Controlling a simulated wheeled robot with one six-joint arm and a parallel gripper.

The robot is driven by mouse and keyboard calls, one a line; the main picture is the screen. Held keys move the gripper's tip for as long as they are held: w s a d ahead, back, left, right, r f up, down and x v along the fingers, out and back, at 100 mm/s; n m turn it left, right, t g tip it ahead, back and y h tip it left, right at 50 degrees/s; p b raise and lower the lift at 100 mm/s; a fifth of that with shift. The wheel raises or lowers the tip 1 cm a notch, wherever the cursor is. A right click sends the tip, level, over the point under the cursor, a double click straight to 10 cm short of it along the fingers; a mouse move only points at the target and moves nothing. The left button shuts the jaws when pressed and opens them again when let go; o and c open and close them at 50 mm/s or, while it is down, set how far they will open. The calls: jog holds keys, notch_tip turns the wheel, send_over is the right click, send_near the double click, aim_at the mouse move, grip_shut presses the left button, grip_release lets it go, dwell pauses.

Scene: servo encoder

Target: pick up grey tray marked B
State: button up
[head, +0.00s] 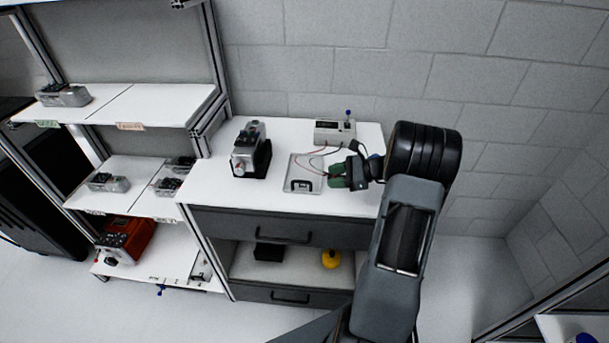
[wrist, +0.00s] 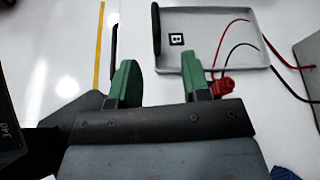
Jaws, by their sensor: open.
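A light grey tray (head: 302,181) with a black handle lies on the white bench top. The wrist view shows the tray (wrist: 215,43) at the top, with its black handle on its left side and a small black-and-white marker inside. No letter B is readable. My gripper (head: 343,174) is just right of the tray in the head view. In the wrist view my gripper (wrist: 161,82) has its green fingers apart, with nothing between them. The fingers lie near the tray's lower edge; I cannot tell their height above it.
Red and black leads (wrist: 266,63) cross the tray, and a red clip (wrist: 223,87) lies by the right finger. A meter box (head: 334,132) stands behind, and a silver-black device (head: 250,150) stands left. Shelves (head: 140,180) with more devices are further left.

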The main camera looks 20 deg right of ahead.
aim_at(303, 181)
jog(key=x, duration=0.5)
jog(key=shift+w+a+p, duration=0.1)
jog(key=shift+a+p, duration=0.15)
jog(key=shift+p, duration=0.05)
jog(key=x, duration=0.2)
jog(key=p+x, duration=0.1)
jog(key=x, duration=0.1)
jog(key=shift+a+p, duration=0.3)
jog(key=shift+a, duration=0.05)
jog(key=shift+w+a+f, duration=0.1)
jog(key=shift+a+f, duration=0.1)
jog(key=shift+a, duration=0.15)
grip_shut()
